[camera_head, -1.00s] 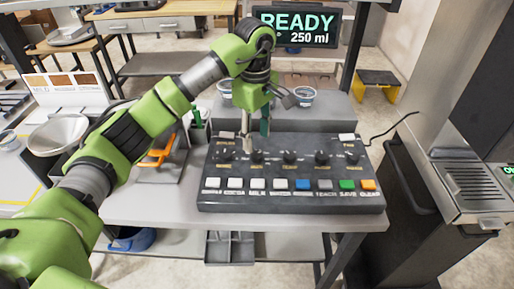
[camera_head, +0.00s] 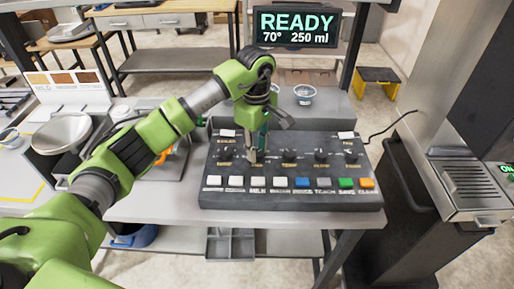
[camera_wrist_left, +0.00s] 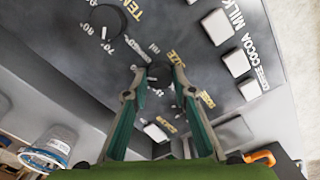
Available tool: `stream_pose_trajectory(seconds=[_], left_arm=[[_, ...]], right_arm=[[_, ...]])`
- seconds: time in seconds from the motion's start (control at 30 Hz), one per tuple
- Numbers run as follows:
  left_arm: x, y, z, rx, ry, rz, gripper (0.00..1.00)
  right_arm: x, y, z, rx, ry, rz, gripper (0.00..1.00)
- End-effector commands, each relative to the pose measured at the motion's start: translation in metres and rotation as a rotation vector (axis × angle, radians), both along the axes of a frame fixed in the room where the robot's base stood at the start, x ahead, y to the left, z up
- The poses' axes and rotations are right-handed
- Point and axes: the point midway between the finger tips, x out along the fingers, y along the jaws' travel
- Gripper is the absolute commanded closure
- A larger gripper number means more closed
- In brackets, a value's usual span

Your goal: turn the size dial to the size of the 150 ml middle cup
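The black control panel (camera_head: 215,190) carries a row of black dials. My left gripper (camera_head: 254,155) points down at the second dial from the left. In the left wrist view, the size dial (camera_wrist_left: 158,76), beside the SIZE label, sits between the fingertips of the left gripper (camera_wrist_left: 158,70). The fingers stand apart on either side of it; firm contact is not clear. The display (camera_head: 297,26) reads READY, 70°, 250 ml. A clear cup (camera_head: 305,95) stands behind the panel. A cup (camera_wrist_left: 55,142) also shows in the left wrist view; its marking is unreadable. My right gripper is out of view.
A row of several buttons (camera_head: 303,183) lies along the panel's front. The temperature dial (camera_wrist_left: 108,18) is close to the left gripper. An orange-handled item (camera_wrist_left: 261,158) lies nearby. A metal machine (camera_head: 470,180) stands at the right.

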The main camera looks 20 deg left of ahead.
Motion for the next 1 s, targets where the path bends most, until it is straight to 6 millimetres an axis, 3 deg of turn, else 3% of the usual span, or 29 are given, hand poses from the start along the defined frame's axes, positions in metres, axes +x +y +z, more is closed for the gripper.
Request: stream_pose_trajectory(seconds=[0.37, 1.0], left_arm=[[0.000, 0.000, -0.001, 0.000, 0.000, 0.089, 0.97], [0.000, 0.000, -0.002, 0.000, 0.000, 0.649, 0.97]], right_arm=[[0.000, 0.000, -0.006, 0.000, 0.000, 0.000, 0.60], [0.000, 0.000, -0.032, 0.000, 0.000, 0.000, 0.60]])
